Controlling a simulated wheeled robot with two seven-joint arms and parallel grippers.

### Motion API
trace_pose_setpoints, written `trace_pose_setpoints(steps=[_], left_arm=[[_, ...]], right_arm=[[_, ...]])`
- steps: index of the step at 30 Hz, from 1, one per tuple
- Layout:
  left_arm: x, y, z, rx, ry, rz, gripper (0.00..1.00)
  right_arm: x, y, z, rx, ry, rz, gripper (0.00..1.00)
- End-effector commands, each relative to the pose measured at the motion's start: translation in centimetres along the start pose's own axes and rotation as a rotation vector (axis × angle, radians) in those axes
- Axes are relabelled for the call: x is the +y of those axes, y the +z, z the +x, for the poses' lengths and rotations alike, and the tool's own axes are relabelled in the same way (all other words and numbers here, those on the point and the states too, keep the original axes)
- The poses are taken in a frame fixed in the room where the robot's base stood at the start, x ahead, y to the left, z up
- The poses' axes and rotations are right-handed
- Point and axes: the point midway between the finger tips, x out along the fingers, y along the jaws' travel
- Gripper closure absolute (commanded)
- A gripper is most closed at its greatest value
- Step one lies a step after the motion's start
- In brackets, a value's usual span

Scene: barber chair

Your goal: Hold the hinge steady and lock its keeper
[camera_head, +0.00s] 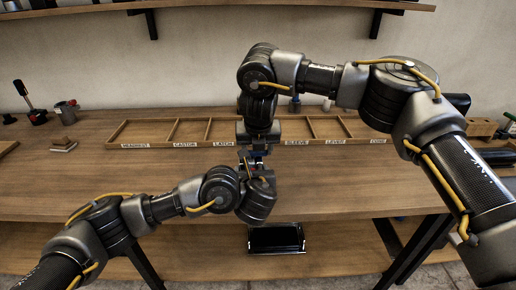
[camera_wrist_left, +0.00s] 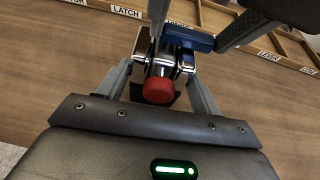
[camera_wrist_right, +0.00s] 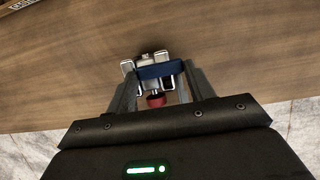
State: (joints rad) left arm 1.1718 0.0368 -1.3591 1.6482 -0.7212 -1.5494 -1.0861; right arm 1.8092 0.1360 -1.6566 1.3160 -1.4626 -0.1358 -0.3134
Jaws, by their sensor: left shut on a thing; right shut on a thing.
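The hinge (camera_wrist_left: 150,68) is a silver metal piece with a blue bar (camera_wrist_left: 188,40) across it and a red round knob (camera_wrist_left: 158,90) at its near end. In the right wrist view the blue bar (camera_wrist_right: 160,72) lies between the fingertips, with the red knob (camera_wrist_right: 156,100) below it. My left gripper (camera_head: 254,168) is shut on the hinge's metal body from below. My right gripper (camera_head: 258,148) comes down from above and is shut on the blue bar. In the head view the grippers and wrists hide most of the hinge. Which part is the keeper I cannot tell.
A wooden tray (camera_head: 157,131) with several labelled compartments lies across the table (camera_head: 100,180) behind the grippers. A black tray (camera_head: 276,239) lies on the lower shelf.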

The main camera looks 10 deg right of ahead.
Motion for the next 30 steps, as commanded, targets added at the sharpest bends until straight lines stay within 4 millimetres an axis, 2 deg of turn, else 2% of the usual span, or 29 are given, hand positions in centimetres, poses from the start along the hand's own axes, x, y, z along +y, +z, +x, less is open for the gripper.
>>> trace_pose_setpoints(steps=[2,3,8,16,20,30], left_arm=[[-0.3,-0.3,-0.1,0.005,-0.007,0.005,0.82],[-0.3,-0.3,-0.1,0.005,-0.008,0.005,0.82],[-0.3,-0.3,-0.1,0.005,-0.008,0.004,0.82],[-0.3,-0.3,0.0,0.005,-0.007,0.002,0.82],[-0.3,-0.3,0.0,0.005,-0.007,0.001,0.82],[-0.1,-0.3,0.0,0.005,-0.005,-0.001,0.82]], right_arm=[[0.8,-0.3,0.0,0.004,0.016,-0.006,0.70],[0.7,-0.3,0.0,0.004,0.016,-0.006,0.45],[0.6,-0.2,0.0,0.003,0.013,-0.005,0.25],[0.2,-0.1,-0.1,0.000,0.006,-0.001,0.25],[0.2,0.0,-1.0,-0.003,0.007,-0.003,0.25],[0.2,-0.1,-7.8,-0.005,0.006,-0.005,0.25]])
